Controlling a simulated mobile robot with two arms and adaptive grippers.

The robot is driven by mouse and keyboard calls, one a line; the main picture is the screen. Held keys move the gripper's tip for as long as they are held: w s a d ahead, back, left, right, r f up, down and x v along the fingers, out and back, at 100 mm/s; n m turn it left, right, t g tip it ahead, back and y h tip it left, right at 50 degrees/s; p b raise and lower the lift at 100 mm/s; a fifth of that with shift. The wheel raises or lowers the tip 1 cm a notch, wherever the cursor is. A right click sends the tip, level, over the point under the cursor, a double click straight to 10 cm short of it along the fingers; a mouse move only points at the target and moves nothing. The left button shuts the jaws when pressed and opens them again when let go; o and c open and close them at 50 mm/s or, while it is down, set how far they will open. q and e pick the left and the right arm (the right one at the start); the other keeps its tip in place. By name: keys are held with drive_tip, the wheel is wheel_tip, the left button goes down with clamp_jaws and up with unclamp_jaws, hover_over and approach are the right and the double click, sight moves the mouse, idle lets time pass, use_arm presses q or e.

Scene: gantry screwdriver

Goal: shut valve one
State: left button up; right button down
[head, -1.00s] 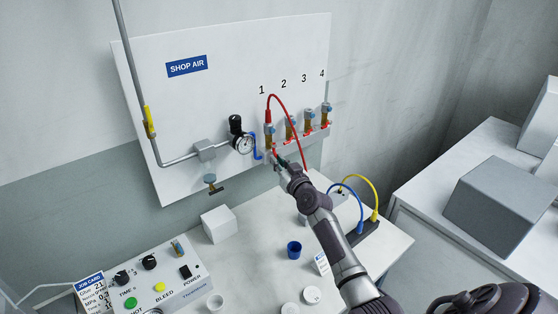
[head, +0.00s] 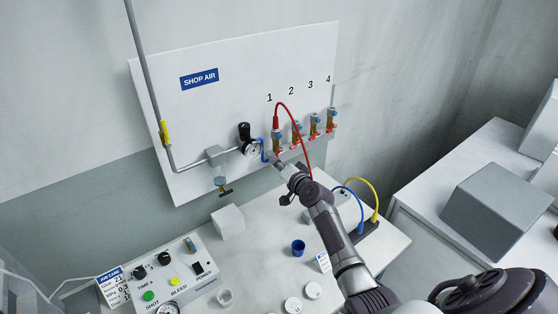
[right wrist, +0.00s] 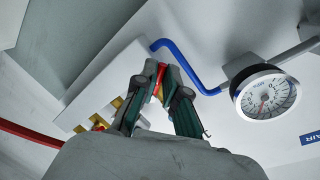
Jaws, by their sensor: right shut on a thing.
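Valve one (head: 277,142) is the leftmost brass valve on the white wall panel, under the number 1, with a red hose plugged in above it. My right gripper (right wrist: 160,90) is at this valve, low on the panel. Its fingers are shut on a small red piece (right wrist: 159,81), which looks like the valve's handle. The fingers hide most of the handle, so its exact angle cannot be told. My right gripper also shows small in the head view (head: 277,164). My left gripper is in neither view now.
Valves two (head: 297,133), three (head: 315,124) and four (head: 332,118) stand close to the right, with red handles. A pressure gauge (head: 251,149) and blue tube (head: 264,150) are close on the left. The red hose (head: 302,135) loops down beside my arm.

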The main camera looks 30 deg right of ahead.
drive_tip(key=shift+a+r+m+y+p, duration=0.1)
drive_tip(key=shift+r+m+y+p, duration=0.25)
drive_tip(key=shift+m, duration=0.6)
drive_tip(key=shift+a+r+m+y+p, duration=0.1)
drive_tip(key=shift+r+m+y+p, duration=0.25)
drive_tip(key=shift+m, duration=0.65)
drive_tip(key=shift+r+m+y+p, duration=0.2)
drive_tip(key=shift+r+m+p, duration=0.25)
drive_tip(key=shift+m, duration=0.5)
drive_tip(key=c, duration=1.2)
unclamp_jaws()
drive_tip(key=shift+c, duration=0.2)
drive_tip(key=shift+s, duration=0.15)
drive_tip(key=s+d+r, duration=0.1)
drive_tip(key=s+r, duration=0.1)
drive_tip(key=s, duration=0.9)
drive_tip(key=shift+s+r, duration=0.2)
drive_tip(key=shift+s, duration=0.1)
